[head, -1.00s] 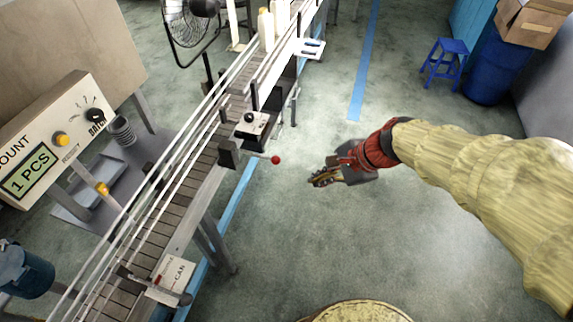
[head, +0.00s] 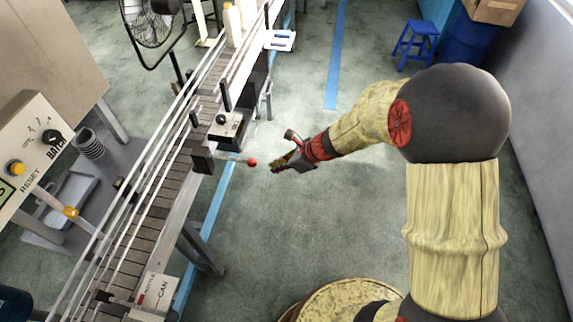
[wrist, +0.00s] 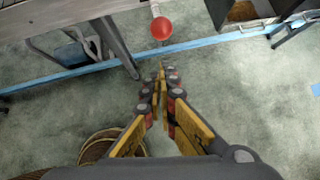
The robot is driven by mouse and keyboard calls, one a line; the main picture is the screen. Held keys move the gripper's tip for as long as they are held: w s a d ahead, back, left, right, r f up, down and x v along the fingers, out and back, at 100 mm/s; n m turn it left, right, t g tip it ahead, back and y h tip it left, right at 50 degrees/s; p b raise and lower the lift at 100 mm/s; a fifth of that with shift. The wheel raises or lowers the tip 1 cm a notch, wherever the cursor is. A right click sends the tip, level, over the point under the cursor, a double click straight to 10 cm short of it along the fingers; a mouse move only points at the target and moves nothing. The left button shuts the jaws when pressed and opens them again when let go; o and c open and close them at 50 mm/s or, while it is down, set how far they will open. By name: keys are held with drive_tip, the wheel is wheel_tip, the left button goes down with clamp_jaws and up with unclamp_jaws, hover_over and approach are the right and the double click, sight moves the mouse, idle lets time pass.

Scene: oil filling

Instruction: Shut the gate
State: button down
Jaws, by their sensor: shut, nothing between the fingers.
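The conveyor (head: 136,226) runs diagonally along the left of the head view. A gate mechanism with a dark block (head: 202,158) and a small box with a black knob (head: 226,125) sits at its side. A rod ending in a red ball (head: 252,162) sticks out from it over the floor. My gripper (head: 274,166) is shut and empty, just right of the red ball and apart from it in the head view. In the wrist view the red ball (wrist: 161,28) is beyond the shut fingertips (wrist: 162,70). I cannot tell whether the gate is open.
White bottles (head: 234,24) stand on the conveyor's far end. A control panel (head: 28,150) is at the left. A drum (head: 340,300) stands at the bottom near my arm. A blue stool (head: 416,42) is at the back right. The floor between is clear.

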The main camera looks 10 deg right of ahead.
sight(224, 159)
drive_tip(key=a, duration=0.1)
drive_tip(key=w+a, duration=0.1)
drive_tip(key=w+a+f, duration=0.1)
drive_tip(key=shift+a, duration=0.35)
drive_tip(key=w+a, duration=0.1)
drive_tip(key=a, duration=0.3)
drive_tip(key=w+a, duration=0.2)
drive_tip(key=a, duration=0.3)
drive_tip(key=w+a+p, duration=0.1)
drive_tip(key=w+a, duration=0.1)
drive_tip(key=a, duration=0.2)
drive_tip(key=shift+a, duration=0.2)
